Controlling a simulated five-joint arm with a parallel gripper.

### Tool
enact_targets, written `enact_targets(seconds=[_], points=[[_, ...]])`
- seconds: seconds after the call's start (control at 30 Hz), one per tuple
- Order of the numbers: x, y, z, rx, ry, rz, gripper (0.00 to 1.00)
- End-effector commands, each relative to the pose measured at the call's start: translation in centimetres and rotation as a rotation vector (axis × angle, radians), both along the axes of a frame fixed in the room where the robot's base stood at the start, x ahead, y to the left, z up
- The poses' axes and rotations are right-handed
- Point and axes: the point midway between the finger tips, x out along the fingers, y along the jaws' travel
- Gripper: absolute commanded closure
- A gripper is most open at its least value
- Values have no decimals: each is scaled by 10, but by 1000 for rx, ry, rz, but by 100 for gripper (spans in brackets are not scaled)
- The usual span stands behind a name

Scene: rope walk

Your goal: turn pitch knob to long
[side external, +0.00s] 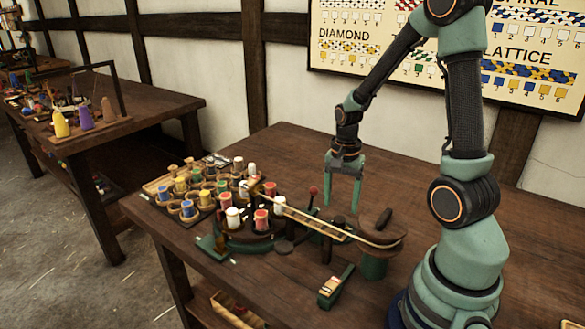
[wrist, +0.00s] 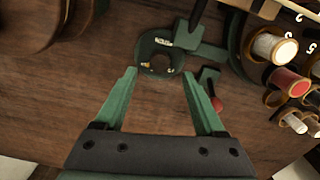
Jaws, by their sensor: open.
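A round dark green dial (wrist: 160,55) with small pale lettering and a dark centre lies ahead of my fingertips in the wrist view. It looks like the pitch knob, but its lettering is too small to read and its setting cannot be told. My gripper (wrist: 158,73) is open and empty, its two green fingers apart on either side of the dial's near edge. In the side view my gripper (side external: 343,206) hangs above the table with its fingers pointing down. A dark upright post (side external: 337,222) shows just below it; I cannot tell whether this is the knob.
A red-tipped lever (side external: 313,190) stands left of my gripper; it also shows in the wrist view (wrist: 217,103). White and red spools (side external: 261,219) sit on the machine farther left. A round wooden reel (side external: 376,226) is at right. The table (side external: 420,185) is bare behind.

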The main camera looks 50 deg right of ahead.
Motion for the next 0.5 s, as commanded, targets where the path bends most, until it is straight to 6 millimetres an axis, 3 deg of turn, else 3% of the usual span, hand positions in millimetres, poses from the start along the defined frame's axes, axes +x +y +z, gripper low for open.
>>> enact_targets(seconds=[0.2,0.5], points=[[-1,0,-33,3,3,1,28],[-1,0,-49,0,0,1,28]])
